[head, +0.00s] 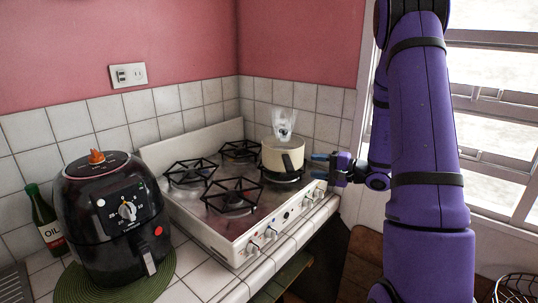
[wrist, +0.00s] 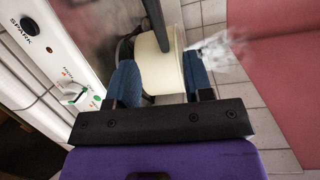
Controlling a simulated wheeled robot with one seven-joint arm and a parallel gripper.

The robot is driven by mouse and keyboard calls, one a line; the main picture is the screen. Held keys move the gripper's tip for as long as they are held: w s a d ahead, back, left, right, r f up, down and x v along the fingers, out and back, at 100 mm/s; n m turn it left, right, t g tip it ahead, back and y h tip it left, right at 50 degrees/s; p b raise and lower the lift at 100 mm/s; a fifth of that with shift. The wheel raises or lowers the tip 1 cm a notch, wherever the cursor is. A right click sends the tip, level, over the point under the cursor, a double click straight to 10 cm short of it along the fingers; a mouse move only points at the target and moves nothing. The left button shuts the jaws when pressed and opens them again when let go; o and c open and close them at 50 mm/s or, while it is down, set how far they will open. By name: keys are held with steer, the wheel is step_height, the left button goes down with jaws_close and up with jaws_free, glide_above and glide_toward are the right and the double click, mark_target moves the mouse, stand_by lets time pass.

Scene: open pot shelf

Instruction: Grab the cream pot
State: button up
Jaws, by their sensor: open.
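The cream pot (head: 275,158) stands on the back-right burner of the stove, with a dark handle pointing toward the stove's front. In the wrist view, the pot (wrist: 160,72) and its dark handle (wrist: 156,22) show ahead of my gripper. My gripper (head: 319,163) is just right of the pot in the head view, its blue fingers pointing at it. In the wrist view, my gripper (wrist: 160,82) is open, with the pot's side showing between the fingers. I cannot tell whether either finger touches the pot. The pot's inside is mostly hidden.
A clear, crumpled-looking object (head: 284,122) shows above the pot's rim; it also shows beside the right finger (wrist: 215,50). The white stove (head: 246,246) has other burners with black grates. A black air fryer (head: 112,212) and green oil bottle (head: 45,222) stand left. Tiled walls are close behind.

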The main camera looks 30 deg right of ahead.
mark_target(287, 158)
steer(key=x, duration=0.7)
steer(key=d+x, duration=0.1)
steer(key=x, duration=0.3)
steer(key=shift+w+f, duration=0.15)
steer(key=shift+w, duration=0.3)
steer(key=shift+d, duration=0.1)
steer(key=shift+c, duration=0.2)
jaws_close()
stand_by(0.8)
